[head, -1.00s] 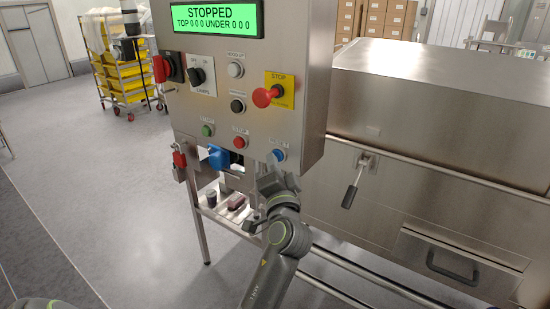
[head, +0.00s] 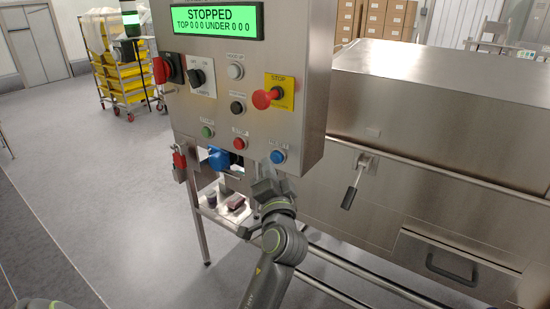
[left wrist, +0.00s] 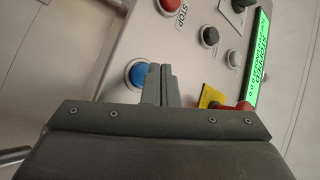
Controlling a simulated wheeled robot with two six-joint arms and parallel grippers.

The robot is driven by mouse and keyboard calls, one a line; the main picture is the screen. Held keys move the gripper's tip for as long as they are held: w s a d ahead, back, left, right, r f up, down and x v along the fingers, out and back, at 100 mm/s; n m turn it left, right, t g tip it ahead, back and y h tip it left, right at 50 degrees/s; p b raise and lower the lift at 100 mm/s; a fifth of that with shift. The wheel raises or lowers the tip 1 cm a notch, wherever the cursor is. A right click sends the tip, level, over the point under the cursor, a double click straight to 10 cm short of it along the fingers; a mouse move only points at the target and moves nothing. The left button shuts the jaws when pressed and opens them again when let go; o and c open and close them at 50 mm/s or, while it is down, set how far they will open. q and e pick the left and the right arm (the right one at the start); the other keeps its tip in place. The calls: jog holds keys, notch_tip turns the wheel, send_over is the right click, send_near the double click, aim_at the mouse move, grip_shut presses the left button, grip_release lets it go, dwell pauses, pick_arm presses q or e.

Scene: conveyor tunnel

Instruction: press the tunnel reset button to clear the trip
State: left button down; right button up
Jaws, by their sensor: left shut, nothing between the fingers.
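The control panel (head: 300,118) shows a green display (head: 217,21) reading STOPPED, TOP 0 0 0 UNDER 0 0 0. A round blue button (head: 277,157) sits at its lower right, and its label is too blurred to read surely. My left gripper (head: 268,184) is shut and empty, just below and in front of the blue button. In the left wrist view the closed fingers (left wrist: 161,85) overlap the right edge of the blue button (left wrist: 138,75); I cannot tell contact there. In the head view the button is uncovered. My right gripper is not in view.
A red button (head: 239,143), a green button (head: 208,132) and a red STOP mushroom (head: 266,98) are close by on the panel. A blue connector (head: 217,158) and red padlock (head: 179,160) hang below. The steel tunnel housing (head: 440,100) stands right.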

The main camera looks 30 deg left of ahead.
pick_arm(q)
jog(key=s+p, duration=0.1)
jog(key=s, duration=0.4)
jog(key=shift+a, duration=0.2)
dwell(0.3)
dwell(0.5)
